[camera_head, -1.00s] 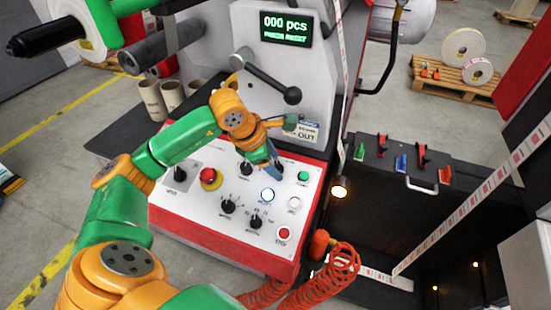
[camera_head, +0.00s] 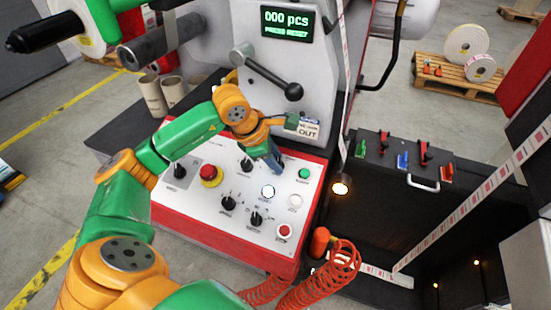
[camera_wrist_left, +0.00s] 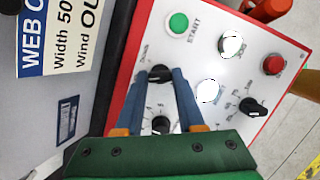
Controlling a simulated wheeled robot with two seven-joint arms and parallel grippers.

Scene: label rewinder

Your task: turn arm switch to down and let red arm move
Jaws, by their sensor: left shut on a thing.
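My left gripper (camera_head: 277,164) reaches down to the upper part of the white control panel (camera_head: 190,205), pointing at its face. In the left wrist view, its blue fingers (camera_wrist_left: 160,76) are closed around a small black rotary switch (camera_wrist_left: 160,72). In the head view the gripper hides this switch. The small print beside it is too blurred to read, so I cannot confirm it is the arm switch. I cannot pick out the red arm with certainty. My right gripper is in neither view.
The panel also holds a red emergency stop (camera_head: 209,174), a green START button (camera_head: 304,173), a lit white button (camera_head: 268,191) and several black knobs. A grey lever (camera_head: 268,75) with a black ball hangs above. The display (camera_head: 287,23) reads 000 pcs.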

